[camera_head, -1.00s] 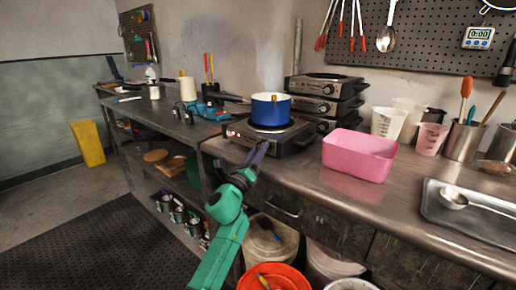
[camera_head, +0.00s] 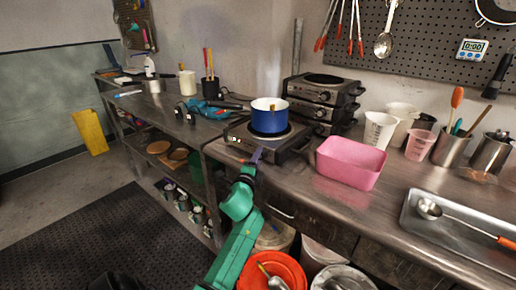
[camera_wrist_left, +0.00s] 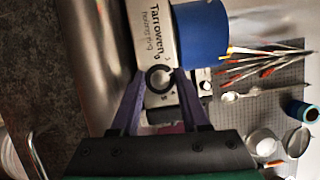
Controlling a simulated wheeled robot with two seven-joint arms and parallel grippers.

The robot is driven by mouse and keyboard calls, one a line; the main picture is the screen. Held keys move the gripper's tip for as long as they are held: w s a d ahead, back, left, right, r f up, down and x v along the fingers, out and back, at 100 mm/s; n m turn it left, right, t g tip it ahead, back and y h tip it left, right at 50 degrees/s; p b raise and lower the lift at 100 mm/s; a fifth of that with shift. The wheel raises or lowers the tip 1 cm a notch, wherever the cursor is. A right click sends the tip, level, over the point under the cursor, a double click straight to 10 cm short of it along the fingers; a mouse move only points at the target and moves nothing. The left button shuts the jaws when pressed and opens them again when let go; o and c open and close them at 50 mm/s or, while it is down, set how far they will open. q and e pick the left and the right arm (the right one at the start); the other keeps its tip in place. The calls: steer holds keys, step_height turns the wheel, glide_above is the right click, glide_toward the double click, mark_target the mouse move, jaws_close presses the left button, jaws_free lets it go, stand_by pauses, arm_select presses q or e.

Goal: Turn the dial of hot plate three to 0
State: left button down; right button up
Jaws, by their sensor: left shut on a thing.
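The hot plate (camera_head: 298,150) with a blue pot (camera_head: 267,122) on it stands at the front of the counter. I cannot read its number. My left gripper (camera_head: 257,155) reaches its front face. In the left wrist view, my left gripper (camera_wrist_left: 160,78) has its two purple fingers on either side of the round dial (camera_wrist_left: 158,80), shut on it. The dial's pointer and setting are not clear to me. Printed lettering, "Tarrowen", shows on the hot plate's front (camera_wrist_left: 156,30). My right gripper is not in view.
Other hot plates (camera_head: 322,98) are stacked behind. A pink tub (camera_head: 350,163) stands to the right, with measuring cups (camera_head: 379,130) and a metal tray (camera_head: 425,235) beyond it. An orange bucket (camera_head: 272,270) stands below the counter. The left bench (camera_head: 165,125) holds tools and jars.

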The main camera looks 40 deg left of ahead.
arm_select(q)
steer(key=n+g+h+p, duration=0.1)
steer(key=n+p, duration=0.2)
steer(key=p, duration=0.2)
steer(key=n+g+h+p, duration=0.1)
steer(key=n+p, duration=0.1)
steer(key=p, duration=0.3)
steer(key=n+h+p, duration=0.1)
steer(key=n+p, duration=0.2)
steer(key=p, duration=0.2)
steer(key=shift+a+r+n+g, duration=0.1)
steer(key=shift+r+n+g, duration=0.2)
steer(key=shift+r+g, duration=0.1)
steer(key=shift+f+n+h+p, duration=0.2)
steer(key=shift+n+h+p, duration=0.4)
steer(key=shift+p, duration=0.6)
steer(key=shift+c, duration=2)
jaws_free()
steer(key=v, duration=1.4)
steer(key=shift+s, duration=0.2)
steer(key=shift+r, duration=0.1)
